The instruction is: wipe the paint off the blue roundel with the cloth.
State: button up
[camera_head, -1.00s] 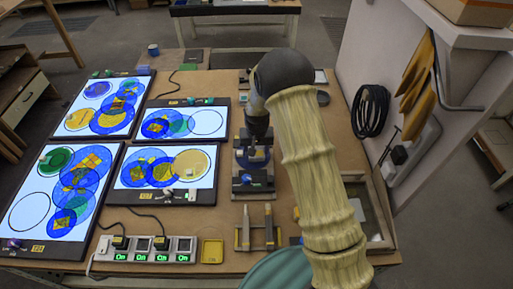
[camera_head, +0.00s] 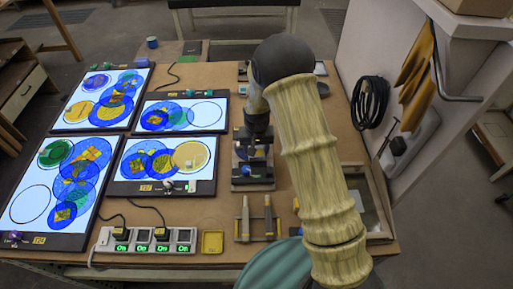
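My gripper (camera_head: 256,140) points down at a small dark stand (camera_head: 252,184) in the middle of the wooden table. Its fingers are dark and small, and I cannot tell whether they are open or shut, or whether they hold a cloth. A bluish round piece shows in part on the stand, behind and under my gripper; this may be the blue roundel, but paint on it cannot be made out. A small blue thing (camera_head: 246,172) sits at the front of the stand. I cannot pick out the cloth for certain.
Several lit panels with coloured discs fill the table's left side, one at the front left (camera_head: 33,205). A switch strip (camera_head: 147,240), a yellow tray (camera_head: 212,242) and a rack with two upright tools (camera_head: 257,222) stand at the front. A black cable coil (camera_head: 370,98) hangs at right.

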jog(key=shift+w, duration=1.8)
jog(key=shift+w+a, duration=0.1)
jog(key=shift+w, duration=1.75)
jog(key=shift+s, duration=0.15)
jog(key=shift+s+f, duration=0.1)
jog(key=shift+s, duration=1.7)
